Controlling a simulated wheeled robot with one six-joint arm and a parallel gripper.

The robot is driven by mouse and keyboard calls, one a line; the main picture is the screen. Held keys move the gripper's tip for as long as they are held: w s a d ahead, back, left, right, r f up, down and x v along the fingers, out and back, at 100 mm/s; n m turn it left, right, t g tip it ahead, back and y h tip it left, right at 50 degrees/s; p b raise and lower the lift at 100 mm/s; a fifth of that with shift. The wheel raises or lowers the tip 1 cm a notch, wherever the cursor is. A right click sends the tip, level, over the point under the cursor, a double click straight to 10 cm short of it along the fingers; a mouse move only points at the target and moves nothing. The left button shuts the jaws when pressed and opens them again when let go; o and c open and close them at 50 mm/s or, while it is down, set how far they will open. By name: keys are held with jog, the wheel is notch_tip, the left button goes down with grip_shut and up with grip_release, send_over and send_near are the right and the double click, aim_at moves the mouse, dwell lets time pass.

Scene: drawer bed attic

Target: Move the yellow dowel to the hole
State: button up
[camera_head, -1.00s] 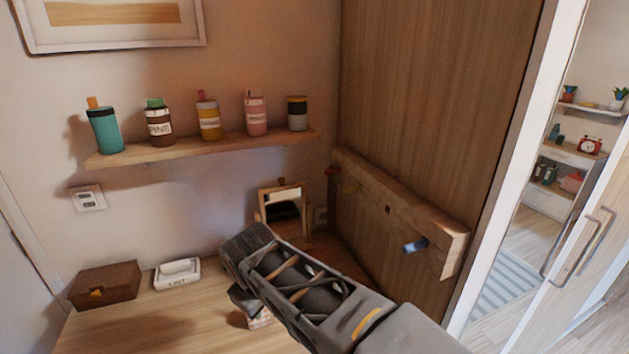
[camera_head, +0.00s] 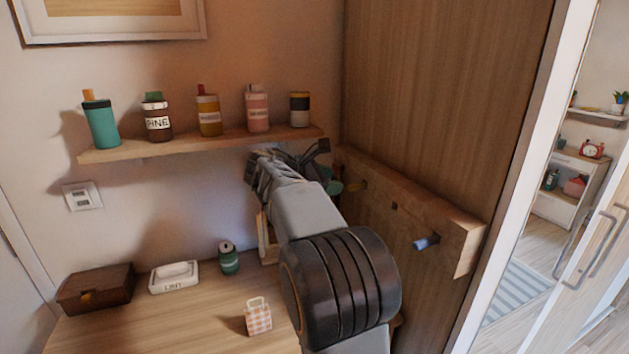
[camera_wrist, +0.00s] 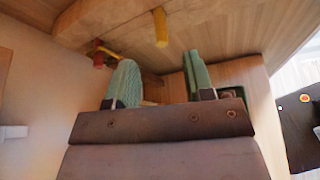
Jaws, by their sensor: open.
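The yellow dowel (camera_head: 357,187) sticks out of the wooden peg board (camera_head: 450,232) on the wood panel, just right of my gripper (camera_head: 330,178) in the head view. It also shows in the wrist view (camera_wrist: 160,28), above and between the green fingertips. My gripper (camera_wrist: 160,80) is open and empty, with the dowel beyond its tips. A small dark hole (camera_head: 394,206) is in the board between the yellow dowel and the blue dowel (camera_head: 426,242). A red dowel (camera_wrist: 99,54) shows in the wrist view. My arm hides the board's left end in the head view.
A desk below holds a brown box (camera_head: 96,289), a white tray (camera_head: 174,283), a green can (camera_head: 229,259) and a checked bag (camera_head: 258,317). A wall shelf (camera_head: 205,146) with several canisters is at the left. A framed mirror is partly hidden behind my arm.

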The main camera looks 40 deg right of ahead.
aim_at(354, 185)
jog(key=x, duration=0.8)
jog(key=shift+d+f, duration=0.1)
grip_shut()
dwell(0.6)
